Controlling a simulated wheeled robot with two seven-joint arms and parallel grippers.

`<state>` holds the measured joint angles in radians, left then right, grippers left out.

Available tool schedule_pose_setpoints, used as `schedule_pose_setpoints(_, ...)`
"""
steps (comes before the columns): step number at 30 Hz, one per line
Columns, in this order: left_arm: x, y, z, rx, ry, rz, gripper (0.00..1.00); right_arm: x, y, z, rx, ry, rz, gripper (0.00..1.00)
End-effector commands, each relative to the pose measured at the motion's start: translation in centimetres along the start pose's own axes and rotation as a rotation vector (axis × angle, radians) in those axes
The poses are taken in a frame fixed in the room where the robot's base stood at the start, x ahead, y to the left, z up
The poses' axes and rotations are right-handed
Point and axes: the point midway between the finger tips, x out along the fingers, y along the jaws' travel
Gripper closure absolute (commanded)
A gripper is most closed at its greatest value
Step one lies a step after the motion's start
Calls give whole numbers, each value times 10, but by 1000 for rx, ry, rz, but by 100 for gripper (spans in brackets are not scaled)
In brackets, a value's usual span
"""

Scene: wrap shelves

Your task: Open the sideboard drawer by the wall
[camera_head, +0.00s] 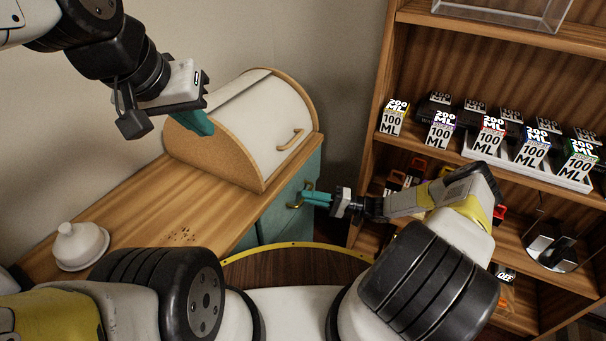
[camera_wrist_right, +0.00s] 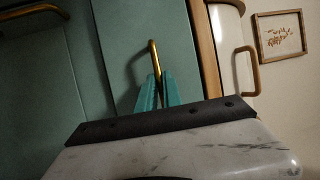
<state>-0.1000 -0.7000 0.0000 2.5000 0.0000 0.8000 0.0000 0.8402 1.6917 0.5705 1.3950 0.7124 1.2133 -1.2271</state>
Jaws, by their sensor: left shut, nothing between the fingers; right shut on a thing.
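The sideboard has a wooden top (camera_head: 135,225) and teal fronts (camera_head: 272,222), and stands along the wall. Its drawer front (camera_wrist_right: 135,40) looks closed in the right wrist view. A brass handle (camera_head: 295,204) is on that front, and it also shows in the right wrist view (camera_wrist_right: 154,58). My right gripper (camera_head: 312,198) has its teal fingers shut on the handle, and they also show in the right wrist view (camera_wrist_right: 154,92). My left gripper (camera_head: 200,124) is shut and empty, raised in front of the bread box.
A bread box (camera_head: 262,115) with a wooden handle stands on the sideboard. A white lidded dish (camera_head: 80,245) sits at the near left. A wooden shelf unit (camera_head: 375,150) with several 100 ML boxes (camera_head: 441,128) stands on the right. A round brown surface (camera_head: 295,268) lies in front of me.

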Motion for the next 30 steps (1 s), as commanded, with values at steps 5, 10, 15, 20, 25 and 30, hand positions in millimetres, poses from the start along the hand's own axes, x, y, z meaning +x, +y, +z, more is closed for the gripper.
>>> schedule_pose_setpoints(5,0,0,0,0,0,0,100,-34,-6,13,1,4,4,100)
schedule_pose_setpoints(10,0,0,0,0,0,0,100,-75,-14,30,1,5,5,100)
schedule_pose_setpoints(15,0,0,0,0,0,0,100,-119,-23,48,1,5,5,100)
schedule_pose_setpoints(20,0,0,0,0,0,0,100,-157,-31,65,2,4,5,100)
schedule_pose_setpoints(25,0,0,0,0,0,0,100,-192,-38,80,1,2,5,100)
schedule_pose_setpoints(30,0,0,0,0,0,0,100,-217,-43,90,1,1,4,100)
